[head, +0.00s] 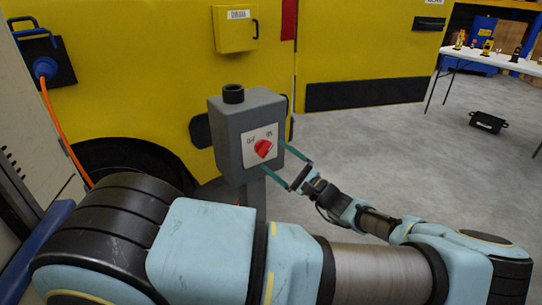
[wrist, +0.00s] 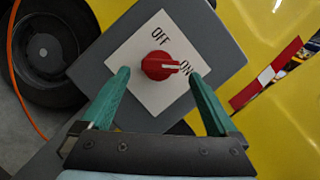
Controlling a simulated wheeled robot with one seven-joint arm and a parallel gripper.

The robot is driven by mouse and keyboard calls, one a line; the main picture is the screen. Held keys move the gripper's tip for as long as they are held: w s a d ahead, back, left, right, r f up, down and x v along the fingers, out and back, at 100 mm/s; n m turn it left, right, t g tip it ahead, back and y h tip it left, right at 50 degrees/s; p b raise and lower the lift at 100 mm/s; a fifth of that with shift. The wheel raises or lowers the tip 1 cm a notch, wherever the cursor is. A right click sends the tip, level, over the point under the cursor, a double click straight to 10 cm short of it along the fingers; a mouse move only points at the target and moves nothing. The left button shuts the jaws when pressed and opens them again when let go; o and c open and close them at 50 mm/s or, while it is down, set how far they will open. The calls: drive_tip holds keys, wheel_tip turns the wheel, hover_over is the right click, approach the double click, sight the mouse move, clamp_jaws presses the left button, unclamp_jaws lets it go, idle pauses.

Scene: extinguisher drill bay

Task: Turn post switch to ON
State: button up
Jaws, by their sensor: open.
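The post switch is a grey box (head: 232,135) on a post, with a white plate and a red knob (head: 263,148). In the wrist view, the red knob (wrist: 158,66) has a white pointer line that points right, at the ON label (wrist: 187,68). The OFF label (wrist: 160,40) is above the knob. My gripper (head: 274,156) is open, its green fingertips close to the switch face. In the wrist view, one finger of my gripper (wrist: 160,75) is on each side of the knob, with visible gaps. Whether the tips touch the plate cannot be told.
A yellow vehicle (head: 350,45) with a black wheel (head: 130,155) stands behind the post. An orange hose (head: 58,125) hangs at the left. A white table (head: 500,60) with small items stands at the back right, a black case (head: 488,122) on the floor nearby. The grey floor at right is mostly clear.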

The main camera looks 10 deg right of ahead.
drive_tip(key=b+v, duration=0.1)
drive_tip(key=v, duration=0.6)
drive_tip(key=shift+s+d, duration=0.2)
drive_tip(key=shift+d, duration=0.05)
